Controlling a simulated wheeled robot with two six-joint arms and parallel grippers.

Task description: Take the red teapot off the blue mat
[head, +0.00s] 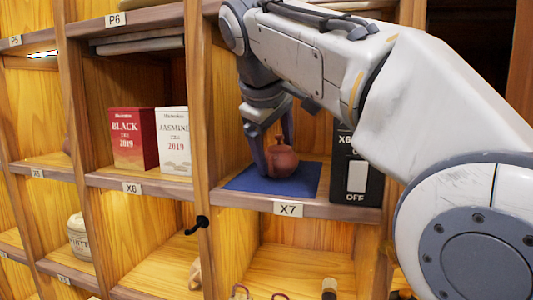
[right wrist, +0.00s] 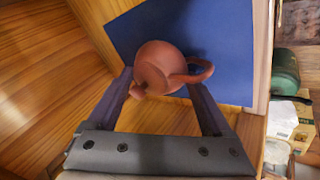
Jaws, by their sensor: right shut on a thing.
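The red teapot (head: 281,160) is on the blue mat (head: 246,181) in the shelf compartment labelled X7. My right gripper (head: 272,148) reaches down into that compartment with its fingers at the teapot. In the right wrist view my right gripper (right wrist: 160,92) has one finger on each side of the teapot (right wrist: 162,62), shut on it. Its handle points right and its spout points down-left. The blue mat (right wrist: 127,32) lies behind it there. I cannot tell whether the teapot touches the mat. My left gripper is not in view.
A black switch box (head: 355,180) marked OFF stands close right of the mat. A wooden divider (head: 199,100) bounds the compartment on the left. A red tea box (head: 128,139) and a white tea box (head: 174,140) stand in compartment X6. A black hook (head: 199,224) sticks out below.

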